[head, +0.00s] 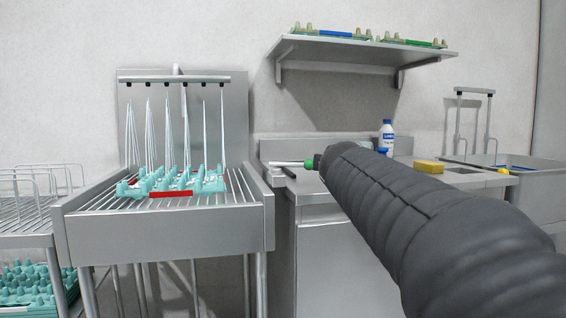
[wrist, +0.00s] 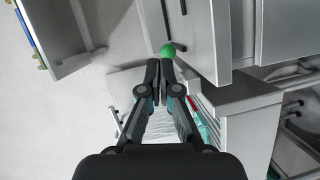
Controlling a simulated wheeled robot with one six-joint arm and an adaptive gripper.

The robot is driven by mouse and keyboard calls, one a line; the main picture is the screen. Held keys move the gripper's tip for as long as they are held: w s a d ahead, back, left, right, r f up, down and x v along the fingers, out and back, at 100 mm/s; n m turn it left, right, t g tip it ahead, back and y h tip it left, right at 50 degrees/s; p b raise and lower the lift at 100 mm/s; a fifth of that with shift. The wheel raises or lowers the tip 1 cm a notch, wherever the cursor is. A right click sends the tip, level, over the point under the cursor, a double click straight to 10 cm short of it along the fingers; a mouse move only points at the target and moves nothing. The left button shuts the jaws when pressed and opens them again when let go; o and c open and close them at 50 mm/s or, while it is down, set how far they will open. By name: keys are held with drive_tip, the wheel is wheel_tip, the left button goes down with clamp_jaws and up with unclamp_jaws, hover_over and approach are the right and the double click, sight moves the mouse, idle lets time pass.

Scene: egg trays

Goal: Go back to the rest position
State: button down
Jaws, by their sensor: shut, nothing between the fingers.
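My gripper (wrist: 166,68) shows in the wrist view with its two dark fingers together and nothing between them. A green ball-shaped knob (wrist: 167,50) appears just past the fingertips; I cannot tell whether they touch it. In the head view my dark sleeved arm reaches in from the lower right and hides the gripper. A green knob (head: 309,164) with a thin pale rod shows at the arm's far end. A teal egg tray (head: 210,184) with a red front strip lies on the slatted rack of the washing station (head: 262,215), under hanging rods.
A wall shelf (head: 375,55) holds trays with green and blue parts. A white bottle (head: 386,136) and a yellow sponge (head: 429,167) stand on the steel counter (head: 468,179). Teal trays (head: 38,283) sit in a lower-left bin under a wire rack (head: 25,232).

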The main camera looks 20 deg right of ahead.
drive_tip(key=shift+f, duration=0.1)
drive_tip(key=s+a+f+m+g+y, duration=0.1)
drive_tip(key=s+f+m+g, duration=0.3)
drive_tip(key=f, duration=0.5)
drive_tip(key=s+a+f+m+g+y, duration=0.15)
drive_tip(key=s+f+m, duration=0.35)
drive_tip(key=f, duration=0.5)
drive_tip(key=s+a+f+m+g+y+p, duration=0.1)
drive_tip(key=s+a+f+g+y, duration=0.1)
drive_tip(key=s+a+f, duration=0.4)
drive_tip(key=s+a+f+m+g+y+p, duration=0.1)
drive_tip(key=s+a+f, duration=0.5)
drive_tip(key=s, duration=0.8)
drive_tip(key=a+g+y, duration=0.1)
drive_tip(key=a, duration=0.1)
drive_tip(key=shift+a+m+p, duration=0.3)
drive_tip(key=shift+m, duration=0.1)
